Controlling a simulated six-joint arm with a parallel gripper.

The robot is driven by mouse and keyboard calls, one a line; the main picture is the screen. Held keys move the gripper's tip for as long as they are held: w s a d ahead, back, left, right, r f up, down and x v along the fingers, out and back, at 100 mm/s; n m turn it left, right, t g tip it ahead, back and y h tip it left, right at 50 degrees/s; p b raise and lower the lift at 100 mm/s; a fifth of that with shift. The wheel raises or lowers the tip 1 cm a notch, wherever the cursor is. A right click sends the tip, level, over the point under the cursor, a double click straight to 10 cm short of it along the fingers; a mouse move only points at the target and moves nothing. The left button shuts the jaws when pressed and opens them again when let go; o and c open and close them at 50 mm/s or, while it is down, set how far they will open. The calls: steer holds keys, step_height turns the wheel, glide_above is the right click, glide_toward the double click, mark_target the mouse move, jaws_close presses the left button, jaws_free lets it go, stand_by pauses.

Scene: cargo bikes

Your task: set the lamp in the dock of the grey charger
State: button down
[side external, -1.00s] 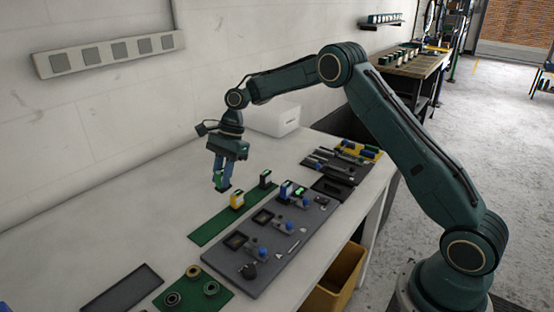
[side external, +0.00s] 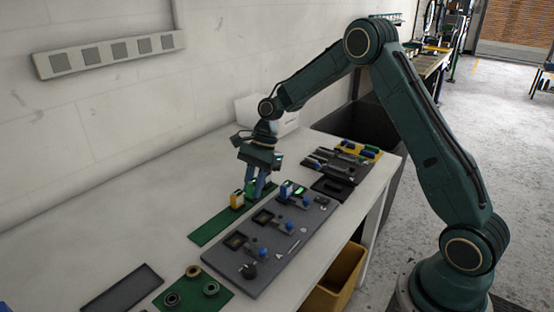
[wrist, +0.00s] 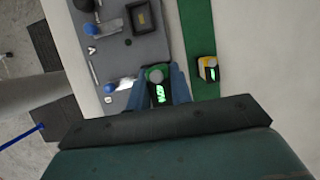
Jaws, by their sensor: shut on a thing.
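My gripper (side external: 258,192) is shut on a small dark lamp with a green top and glowing green marks. The lamp (wrist: 159,92) sits between the blue fingers in the wrist view, over the edge of the grey charger and the gap beside the green mat. In the side view the fingers hide most of it. The grey charger (side external: 225,262) is a flat board with square docks. Two docks, a front one (side external: 236,240) and a middle one (side external: 263,217), look empty.
Blue knobs (side external: 262,252) stick up from the charger. A dark tray (side external: 122,288) and a green mat with rings (side external: 190,299) lie nearer.

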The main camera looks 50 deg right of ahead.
steer(key=shift+s+d+f, duration=0.15)
steer(key=shift+s+d, duration=0.05)
steer(key=shift+s, duration=0.4)
steer(key=shift+s+d+f, duration=0.15)
steer(key=shift+s, duration=0.4)
steer(key=shift+f, duration=0.15)
steer(key=shift+f, duration=1.9)
steer(key=shift+f, duration=0.95)
steer(key=c, duration=1.2)
jaws_free()
steer(key=shift+o, duration=0.2)
steer(key=shift+r, duration=0.15)
steer(key=v, duration=1.3)
steer(key=shift+r, duration=0.25)
